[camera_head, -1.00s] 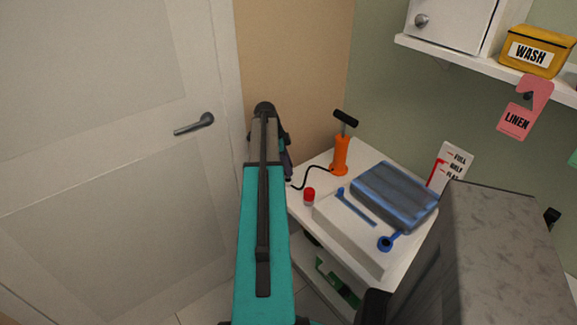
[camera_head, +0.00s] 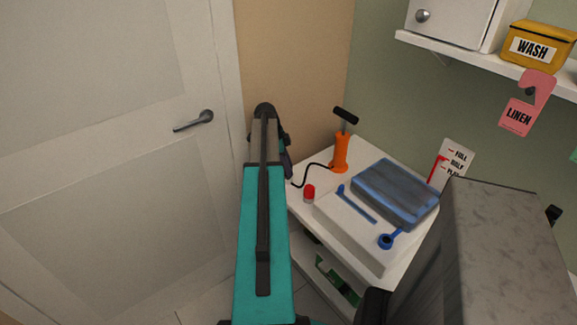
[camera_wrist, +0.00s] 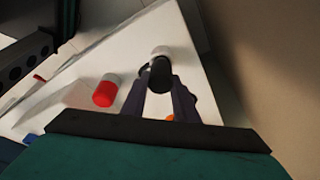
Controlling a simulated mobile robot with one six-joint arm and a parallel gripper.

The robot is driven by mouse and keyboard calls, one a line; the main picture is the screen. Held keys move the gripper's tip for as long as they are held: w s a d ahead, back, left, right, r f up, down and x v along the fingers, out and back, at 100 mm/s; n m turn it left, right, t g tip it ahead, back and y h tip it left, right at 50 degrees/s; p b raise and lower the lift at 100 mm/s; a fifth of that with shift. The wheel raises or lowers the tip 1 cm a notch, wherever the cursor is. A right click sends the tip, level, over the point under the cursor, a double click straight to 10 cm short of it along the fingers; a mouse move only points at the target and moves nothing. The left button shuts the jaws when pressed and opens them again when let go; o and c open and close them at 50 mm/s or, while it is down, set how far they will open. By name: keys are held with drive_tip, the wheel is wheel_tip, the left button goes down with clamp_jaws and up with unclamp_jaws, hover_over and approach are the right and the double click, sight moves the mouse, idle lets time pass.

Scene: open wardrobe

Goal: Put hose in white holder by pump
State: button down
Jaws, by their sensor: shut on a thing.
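The black hose (camera_head: 314,167) runs from the orange pump (camera_head: 340,153) on the white table toward my gripper. My gripper (camera_wrist: 162,90) is shut on the hose's dark end (camera_wrist: 160,73), between its two fingers. In the wrist view, a short white cylinder, apparently the white holder (camera_wrist: 160,52), shows right beside the hose end and partly behind it. I cannot tell whether the end is inside it or only over it. Only a bit of orange pump (camera_wrist: 170,117) shows between the fingers in the wrist view.
A red-capped white piece (camera_head: 309,194) stands near the table's left edge; it also shows in the wrist view (camera_wrist: 104,93). A pale case with a blue translucent lid (camera_head: 395,193) fills much of the table. A closed door (camera_head: 100,160) is at left, a shelf (camera_head: 480,65) above.

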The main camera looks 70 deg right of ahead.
drive_tip(key=shift+f+b, duration=0.35)
drive_tip(key=shift+f, duration=0.3)
drive_tip(key=c, duration=1.3)
unclamp_jaws()
drive_tip(key=b+v, duration=0.2)
drive_tip(key=v, duration=1.1)
drive_tip(key=shift+r, duration=0.4)
